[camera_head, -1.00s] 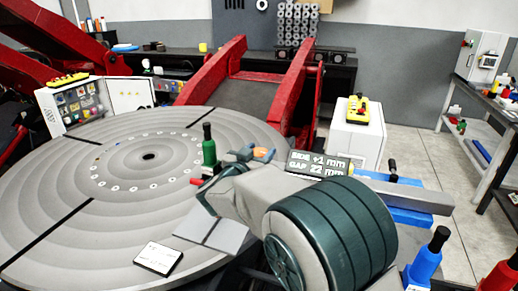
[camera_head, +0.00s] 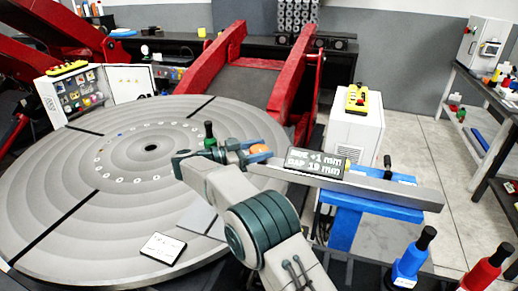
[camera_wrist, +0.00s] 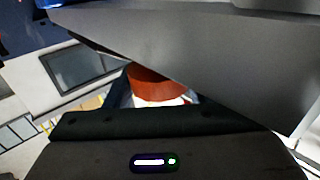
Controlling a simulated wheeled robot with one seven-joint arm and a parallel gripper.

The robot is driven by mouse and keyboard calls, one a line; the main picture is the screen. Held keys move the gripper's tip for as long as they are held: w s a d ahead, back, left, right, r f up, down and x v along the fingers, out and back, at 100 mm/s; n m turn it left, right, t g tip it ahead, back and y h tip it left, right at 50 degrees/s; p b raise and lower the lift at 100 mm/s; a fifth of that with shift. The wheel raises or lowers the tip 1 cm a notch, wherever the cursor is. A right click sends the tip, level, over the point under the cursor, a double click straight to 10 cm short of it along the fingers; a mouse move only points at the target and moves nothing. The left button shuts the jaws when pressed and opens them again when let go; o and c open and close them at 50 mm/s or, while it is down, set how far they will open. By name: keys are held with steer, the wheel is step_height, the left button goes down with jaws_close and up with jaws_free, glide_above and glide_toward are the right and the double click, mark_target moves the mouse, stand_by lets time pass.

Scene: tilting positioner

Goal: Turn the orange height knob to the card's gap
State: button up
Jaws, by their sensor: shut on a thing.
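The orange height knob (camera_head: 259,149) sits by the left end of a long grey bar. My gripper (camera_head: 256,152) reaches it from the left and is shut on it. In the wrist view, the knob (camera_wrist: 155,83) shows orange-red between the dark jaw parts, partly hidden. The dark display (camera_head: 317,163) on the bar reads side +1 mm and gap 19 mm. The white card (camera_head: 162,248) lies on the turntable near its front edge; its writing is too small to read.
The round grey turntable (camera_head: 60,200) fills the left. A green-handled tool (camera_head: 209,135) stands behind my wrist. The bar (camera_head: 405,192) rests on a blue stand (camera_head: 345,228). Blue (camera_head: 408,262) and red (camera_head: 484,272) black-topped tools stand at the front right.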

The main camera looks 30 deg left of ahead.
mark_target(260, 149)
steer(key=shift+m+g+h, duration=0.7)
steer(key=shift+g+h, duration=0.1)
steer(key=o, duration=1)
steer(key=shift+c, duration=0.2)
steer(key=r+b, duration=0.2)
steer(key=r, duration=0.2)
steer(key=shift+d+r, duration=0.2)
steer(key=w+d+r+b, duration=0.1)
steer(key=d+r+b, duration=0.3)
steer(key=d, duration=0.7)
step_height(260, 149, up, 3)
steer(key=shift+w+f+b, duration=0.15)
steer(key=shift+w+b, duration=0.2)
steer(key=shift+w, duration=0.05)
